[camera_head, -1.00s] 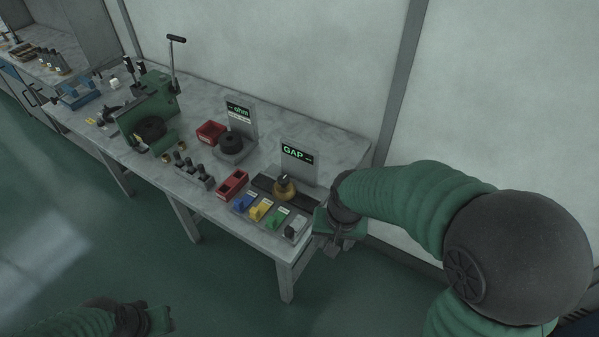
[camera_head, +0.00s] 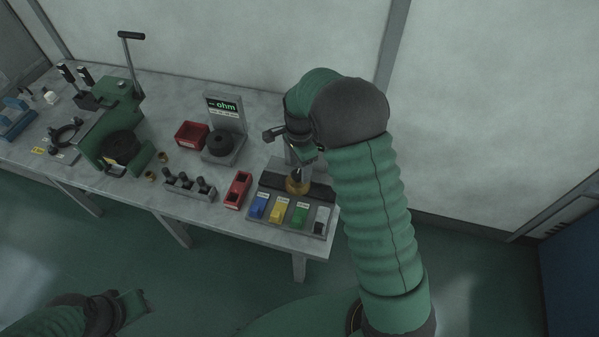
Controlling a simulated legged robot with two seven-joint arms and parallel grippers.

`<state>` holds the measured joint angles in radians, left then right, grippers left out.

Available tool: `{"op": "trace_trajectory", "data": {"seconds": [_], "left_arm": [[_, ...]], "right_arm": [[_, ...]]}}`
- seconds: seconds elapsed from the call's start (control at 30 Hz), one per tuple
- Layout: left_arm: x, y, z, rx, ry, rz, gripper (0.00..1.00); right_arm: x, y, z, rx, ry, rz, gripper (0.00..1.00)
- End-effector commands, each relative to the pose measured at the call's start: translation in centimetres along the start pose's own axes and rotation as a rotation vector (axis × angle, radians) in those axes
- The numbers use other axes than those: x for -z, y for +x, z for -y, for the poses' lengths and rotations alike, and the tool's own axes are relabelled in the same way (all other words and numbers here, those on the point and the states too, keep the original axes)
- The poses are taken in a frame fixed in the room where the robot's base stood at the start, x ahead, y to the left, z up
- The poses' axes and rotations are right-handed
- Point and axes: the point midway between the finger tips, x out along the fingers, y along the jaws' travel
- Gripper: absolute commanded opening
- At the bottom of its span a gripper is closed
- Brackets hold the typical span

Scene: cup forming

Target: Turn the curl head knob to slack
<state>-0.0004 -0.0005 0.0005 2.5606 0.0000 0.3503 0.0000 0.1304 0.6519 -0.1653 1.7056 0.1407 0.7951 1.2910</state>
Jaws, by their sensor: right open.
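A brass-coloured round fitting (camera_head: 297,187) with a dark, upright knob-like top (camera_head: 297,174) stands on the dark rail of the right-hand station. I take this for the curl head and its knob, but no label shows. My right gripper (camera_head: 284,139) is open above and behind this fitting, apart from it as far as I can see. The gripper is small and partly covered by my forearm, which also hides the GAP display. My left gripper (camera_head: 132,301) is low at the left, away from the table; its jaws are too unclear to read.
Blue (camera_head: 259,206), yellow (camera_head: 278,211), green (camera_head: 299,214) and grey (camera_head: 321,219) blocks line the station's front.

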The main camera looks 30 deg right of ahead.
Motion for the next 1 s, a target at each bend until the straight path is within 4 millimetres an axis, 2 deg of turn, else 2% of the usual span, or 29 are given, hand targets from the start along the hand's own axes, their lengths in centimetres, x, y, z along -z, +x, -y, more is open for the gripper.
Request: {"op": "trace_trajectory", "data": {"seconds": [0.1,0.2,0.5,0.9,0.93,1.0], "left_arm": [[0.0,0.0,0.0,0.000,0.000,0.000,0.36],[0.0,0.0,0.0,0.000,-0.001,0.000,0.36],[0.0,0.0,0.0,0.000,-0.001,0.000,0.36],[0.0,0.0,0.0,0.000,-0.001,0.000,0.36],[0.0,0.0,0.0,0.000,-0.001,0.000,0.36],[0.0,0.0,0.0,0.000,-0.001,0.000,0.36]], "right_arm": [[-0.1,2.1,0.0,-0.003,-0.001,-0.001,0.57],[-0.1,3.0,0.0,-0.002,-0.001,-0.001,0.57],[0.0,3.4,0.0,0.001,-0.002,0.000,0.56],[0.0,3.3,0.1,0.001,-0.002,-0.001,0.03],[0.0,3.3,0.1,0.001,-0.002,-0.001,0.00],[0.0,3.3,0.1,0.001,-0.002,0.000,0.00]]}}
